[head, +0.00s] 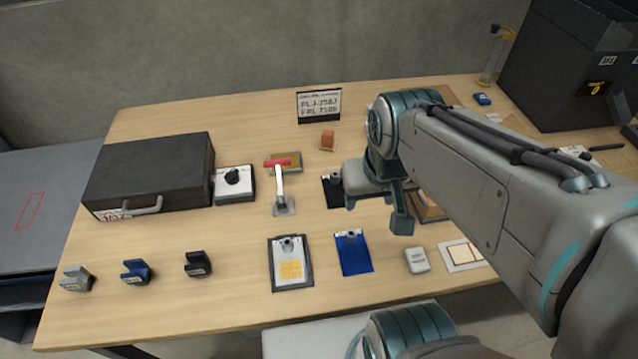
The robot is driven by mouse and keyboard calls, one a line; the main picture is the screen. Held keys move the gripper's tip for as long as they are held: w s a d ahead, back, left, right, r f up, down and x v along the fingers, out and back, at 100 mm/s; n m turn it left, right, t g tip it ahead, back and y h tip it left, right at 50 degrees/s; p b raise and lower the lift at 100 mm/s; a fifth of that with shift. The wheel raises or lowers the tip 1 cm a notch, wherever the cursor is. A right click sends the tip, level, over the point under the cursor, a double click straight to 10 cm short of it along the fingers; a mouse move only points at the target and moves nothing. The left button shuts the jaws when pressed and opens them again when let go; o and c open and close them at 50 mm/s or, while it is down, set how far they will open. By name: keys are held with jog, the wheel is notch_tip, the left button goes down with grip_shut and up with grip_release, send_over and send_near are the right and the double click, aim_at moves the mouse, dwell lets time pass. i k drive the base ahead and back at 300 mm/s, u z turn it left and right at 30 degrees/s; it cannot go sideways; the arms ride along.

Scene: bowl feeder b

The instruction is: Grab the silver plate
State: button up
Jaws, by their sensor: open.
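The silver plate (290,271) lies flat on the table at the front middle. It is light grey with a dark border, a yellow patch on its lower half and a small round knob near its top edge. My gripper (365,203) hangs over the table to the right of and farther back than the silver plate, apart from it. Its fingers are small and partly hidden by my arm; it appears open, with nothing visible held.
A blue plate (354,262) lies just right of the silver one, and a black plate (330,194) behind, partly under my gripper. A red-handled lever (279,185) stands behind the silver plate. Holders, including a black one (198,265), stand left. A dark case (150,175) sits back left.

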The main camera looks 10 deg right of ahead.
aim_at(290, 265)
jog(key=k, duration=0.5)
jog(key=u, duration=2.95)
jog(key=k, duration=0.85)
jog(key=z, duration=1.25)
jog(key=i, duration=0.5)
jog(key=u, duration=0.05)
